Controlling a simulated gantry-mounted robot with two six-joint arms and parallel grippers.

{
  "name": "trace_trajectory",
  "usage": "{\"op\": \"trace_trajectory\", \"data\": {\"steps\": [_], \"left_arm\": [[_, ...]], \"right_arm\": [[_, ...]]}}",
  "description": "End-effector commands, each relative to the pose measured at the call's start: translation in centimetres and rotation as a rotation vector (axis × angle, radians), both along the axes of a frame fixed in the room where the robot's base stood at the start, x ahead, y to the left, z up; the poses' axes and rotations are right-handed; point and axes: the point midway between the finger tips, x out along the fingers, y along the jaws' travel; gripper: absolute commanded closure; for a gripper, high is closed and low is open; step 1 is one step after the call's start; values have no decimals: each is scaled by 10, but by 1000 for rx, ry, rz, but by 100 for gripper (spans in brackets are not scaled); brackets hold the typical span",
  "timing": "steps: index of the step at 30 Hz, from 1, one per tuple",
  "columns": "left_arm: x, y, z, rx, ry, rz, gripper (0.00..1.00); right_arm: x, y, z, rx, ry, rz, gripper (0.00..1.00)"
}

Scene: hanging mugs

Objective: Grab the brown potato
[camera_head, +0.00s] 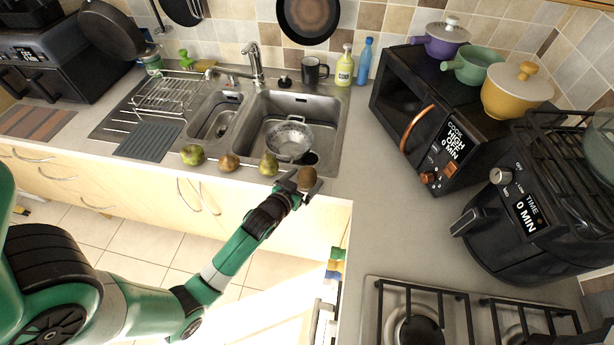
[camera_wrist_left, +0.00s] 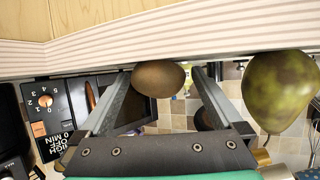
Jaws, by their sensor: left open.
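The brown potato (camera_head: 307,178) is a small oval at the right end of a row of produce on the counter's front edge. In the left wrist view the potato (camera_wrist_left: 158,77) shows between the far ends of the two fingers. My left gripper (camera_head: 300,186) is open, with its fingers on either side of the potato; it also shows in the left wrist view (camera_wrist_left: 161,84). I cannot tell whether either finger touches the potato. My right gripper is not in view.
A pear (camera_head: 268,164) stands close to the left of the gripper; it looms large in the left wrist view (camera_wrist_left: 279,90). A brown round item (camera_head: 229,161) and a green apple (camera_head: 192,154) lie further left. A colander (camera_head: 289,141) sits in the sink behind. Counter to the right is clear.

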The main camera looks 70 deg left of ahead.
Motion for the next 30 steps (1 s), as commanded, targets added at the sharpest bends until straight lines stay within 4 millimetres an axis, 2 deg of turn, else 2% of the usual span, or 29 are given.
{"op": "trace_trajectory", "data": {"steps": [6, 20, 30], "left_arm": [[1, 1, 0, 0, 0, 0, 2], [1, 0, 0, 0, 0, 0, 84], [1, 1, 6, 2, -2, 0, 84]], "right_arm": [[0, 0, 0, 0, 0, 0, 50], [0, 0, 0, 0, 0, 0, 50], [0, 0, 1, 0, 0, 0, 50]]}}
